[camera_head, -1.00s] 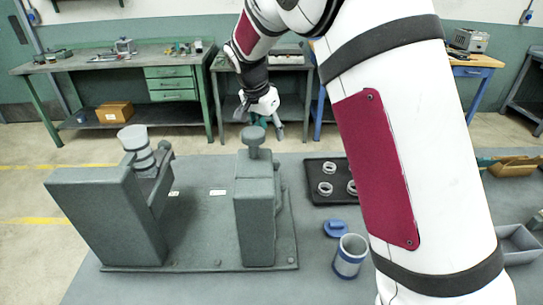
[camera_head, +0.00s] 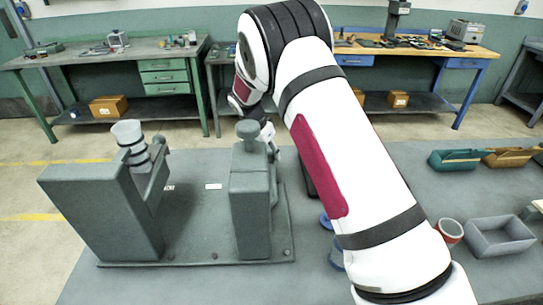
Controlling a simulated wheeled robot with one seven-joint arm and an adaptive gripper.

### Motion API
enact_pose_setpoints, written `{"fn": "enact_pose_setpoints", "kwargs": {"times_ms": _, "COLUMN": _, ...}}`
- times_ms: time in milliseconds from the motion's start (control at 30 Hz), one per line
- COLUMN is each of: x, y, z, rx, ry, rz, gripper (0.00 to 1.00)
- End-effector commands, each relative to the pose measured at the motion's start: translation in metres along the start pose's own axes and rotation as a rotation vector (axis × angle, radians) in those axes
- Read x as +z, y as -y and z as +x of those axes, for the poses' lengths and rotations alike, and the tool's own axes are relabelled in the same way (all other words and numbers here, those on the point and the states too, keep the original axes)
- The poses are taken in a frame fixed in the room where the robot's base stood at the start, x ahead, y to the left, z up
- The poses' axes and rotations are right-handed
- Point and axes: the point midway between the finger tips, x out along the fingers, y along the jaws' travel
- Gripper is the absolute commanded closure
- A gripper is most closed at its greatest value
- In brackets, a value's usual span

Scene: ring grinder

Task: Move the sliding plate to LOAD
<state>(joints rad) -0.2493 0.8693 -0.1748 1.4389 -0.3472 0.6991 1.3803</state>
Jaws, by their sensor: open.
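The grey ring grinder (camera_head: 190,225) stands on the table at left, with a tall left block (camera_head: 95,215), a pale cup-like top (camera_head: 127,133) and a right block (camera_head: 250,215) topped by a round knob (camera_head: 247,130). Two small pale labels (camera_head: 213,186) lie on its base between the blocks. I cannot tell which part is the sliding plate, nor read LOAD. My gripper (camera_head: 272,142) is open, just right of and behind the knob, partly hidden by the right block. I cannot tell whether it touches the grinder.
My arm crosses the right-centre and hides the black tray and most of the blue cup (camera_head: 335,258). A red-rimmed cup (camera_head: 449,232), a grey bin (camera_head: 498,237) and teal (camera_head: 457,159) and tan (camera_head: 512,156) trays sit at right. Workbenches stand behind.

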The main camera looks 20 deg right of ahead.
Motion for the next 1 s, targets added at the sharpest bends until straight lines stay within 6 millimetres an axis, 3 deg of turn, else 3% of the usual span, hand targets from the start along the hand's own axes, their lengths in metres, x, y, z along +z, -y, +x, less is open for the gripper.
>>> {"fn": "enact_pose_setpoints", "kwargs": {"times_ms": 200, "x": 0.0, "y": 0.0, "z": 0.026, "rx": 0.0, "ry": 0.001, "rz": 0.001, "gripper": 0.52}}
{"fn": "enact_pose_setpoints", "kwargs": {"times_ms": 600, "x": 0.0, "y": 0.0, "z": 0.033, "rx": -0.001, "ry": 0.0, "rz": 0.0, "gripper": 0.52}}
{"fn": "enact_pose_setpoints", "kwargs": {"times_ms": 833, "x": 0.0, "y": 0.0, "z": 0.033, "rx": -0.001, "ry": 0.0, "rz": 0.0, "gripper": 1.0}}
{"fn": "enact_pose_setpoints", "kwargs": {"times_ms": 1000, "x": 0.001, "y": 0.001, "z": 0.033, "rx": -0.001, "ry": 0.001, "rz": 0.0, "gripper": 1.0}}
